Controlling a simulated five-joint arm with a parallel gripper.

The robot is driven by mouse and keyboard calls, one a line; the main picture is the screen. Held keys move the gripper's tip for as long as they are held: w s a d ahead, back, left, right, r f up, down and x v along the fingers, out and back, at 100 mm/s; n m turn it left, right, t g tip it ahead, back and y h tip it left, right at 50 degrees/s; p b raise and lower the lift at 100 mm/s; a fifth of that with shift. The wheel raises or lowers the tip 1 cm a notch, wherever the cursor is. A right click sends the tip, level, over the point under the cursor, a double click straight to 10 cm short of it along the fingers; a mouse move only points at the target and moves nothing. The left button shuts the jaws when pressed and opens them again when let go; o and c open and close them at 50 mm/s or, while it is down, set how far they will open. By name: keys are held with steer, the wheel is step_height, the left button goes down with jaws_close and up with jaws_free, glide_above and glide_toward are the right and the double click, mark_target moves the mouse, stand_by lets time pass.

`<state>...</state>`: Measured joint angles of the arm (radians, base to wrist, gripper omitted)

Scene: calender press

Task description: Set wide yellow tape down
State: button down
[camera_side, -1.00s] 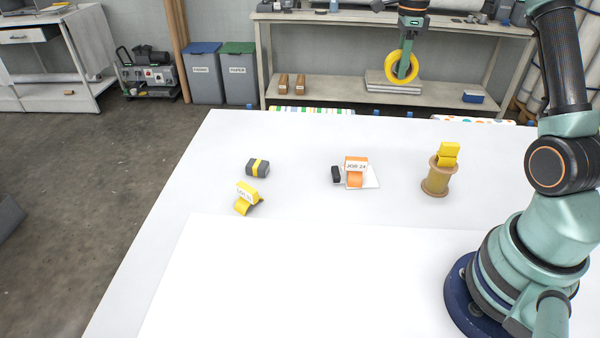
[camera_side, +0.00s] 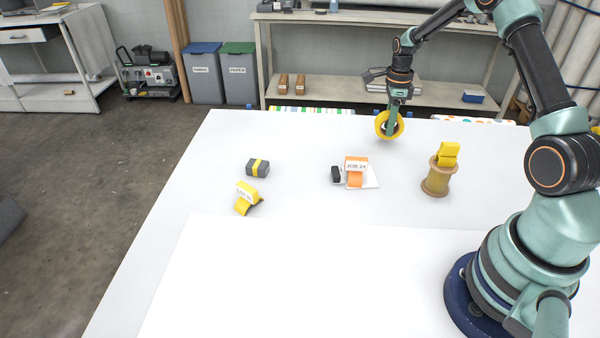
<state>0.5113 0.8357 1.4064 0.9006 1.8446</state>
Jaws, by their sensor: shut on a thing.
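The wide yellow tape (camera_side: 381,125) is a yellow ring seen at the far edge of the white table, with its hole facing partly toward the camera. My gripper (camera_side: 391,122) points down and is shut on the tape's ring, with a finger showing at the hole. The tape stands upright in my grip. I cannot tell for sure whether its lower rim touches the table top.
On the white table (camera_side: 290,205) are a dark block with a yellow band (camera_side: 257,167), a yellow labelled piece (camera_side: 246,197), an orange labelled piece (camera_side: 356,170), a small black piece (camera_side: 336,174) and a wooden spool with a yellow block on top (camera_side: 437,178). The table's front is clear.

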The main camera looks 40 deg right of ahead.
steer(key=shift+f, duration=0.85)
steer(key=shift+f, duration=0.15)
steer(key=c, duration=0.6)
jaws_free()
